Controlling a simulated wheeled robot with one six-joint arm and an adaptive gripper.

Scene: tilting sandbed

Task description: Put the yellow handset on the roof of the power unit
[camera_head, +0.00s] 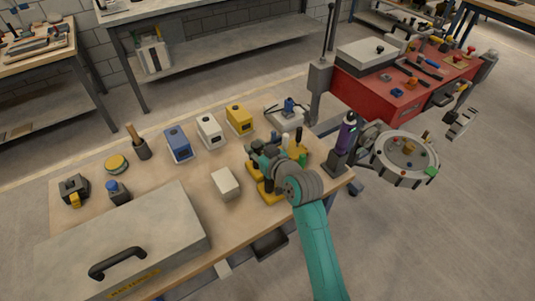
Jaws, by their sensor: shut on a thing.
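A yellow box-shaped device with a dark patch (240,119), which looks like the yellow handset, is at the right end of a row at the back of the table. My gripper (262,158) is just in front of it, to its lower right, among yellow and dark parts on the table. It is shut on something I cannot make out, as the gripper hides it. A large grey box with a black handle and a yellow label on its front (165,222), likely the power unit, fills the table's front left.
A blue device (178,143) and a white device (209,131) stand in the same row. A small pale block (225,184) lies between the grey box and my gripper. A yellow rack-like thing (265,192) is below my gripper.

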